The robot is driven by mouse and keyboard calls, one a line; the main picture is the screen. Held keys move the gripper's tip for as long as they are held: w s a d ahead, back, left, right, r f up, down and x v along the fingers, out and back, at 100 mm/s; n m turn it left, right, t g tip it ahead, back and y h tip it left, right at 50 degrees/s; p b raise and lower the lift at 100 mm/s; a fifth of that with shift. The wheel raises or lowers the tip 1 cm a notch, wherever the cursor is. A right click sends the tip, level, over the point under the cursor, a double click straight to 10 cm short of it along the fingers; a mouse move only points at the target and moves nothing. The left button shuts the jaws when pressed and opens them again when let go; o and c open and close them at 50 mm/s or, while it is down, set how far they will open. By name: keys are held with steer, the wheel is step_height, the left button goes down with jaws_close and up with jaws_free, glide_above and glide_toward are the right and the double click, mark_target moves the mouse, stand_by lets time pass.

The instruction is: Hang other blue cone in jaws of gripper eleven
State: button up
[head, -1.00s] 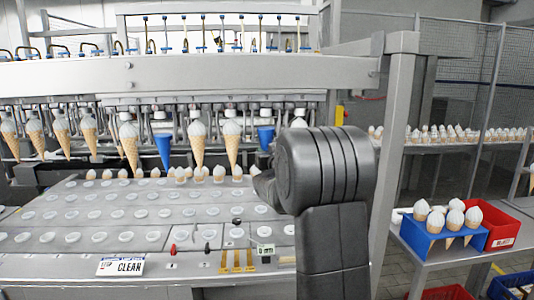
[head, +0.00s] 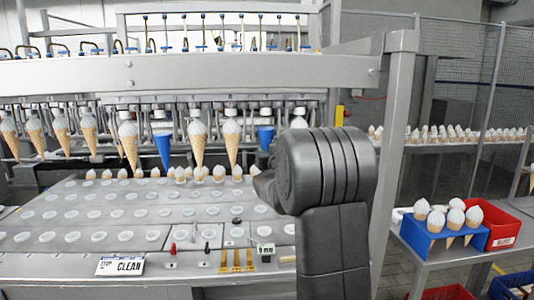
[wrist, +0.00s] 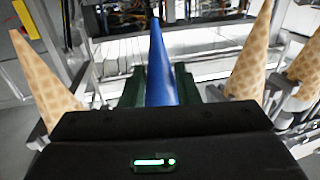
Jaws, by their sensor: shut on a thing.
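One blue cone (head: 162,150) hangs point down in the row under the machine's jaws, between waffle cones. The other blue cone (head: 265,135) is farther right in the row, under the jaws; my dark arm hides its lower part. In the wrist view my gripper (wrist: 160,88) is shut on a blue cone (wrist: 157,62), its dark green fingers on both sides. In the head view the fingers are hidden behind my arm. Whether the machine's jaws touch the right blue cone cannot be told.
Waffle cones with white tops (head: 197,143) hang close on both sides, and also flank my gripper in the wrist view (wrist: 247,62). A sloped tray plate (head: 100,215) lies in front. A blue rack (head: 430,236) and red bin (head: 503,226) stand at the right.

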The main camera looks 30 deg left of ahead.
steer(key=shift+f+b, duration=0.4)
stand_by(0.4)
steer(key=o, duration=1.2)
steer(key=shift+o, duration=0.2)
steer(key=s+a+b+v, duration=0.1)
steer(key=b+v, duration=0.3)
steer(key=v, duration=0.4)
steer(key=shift+s, duration=0.4)
steer(key=shift+d, duration=0.15)
stand_by(0.4)
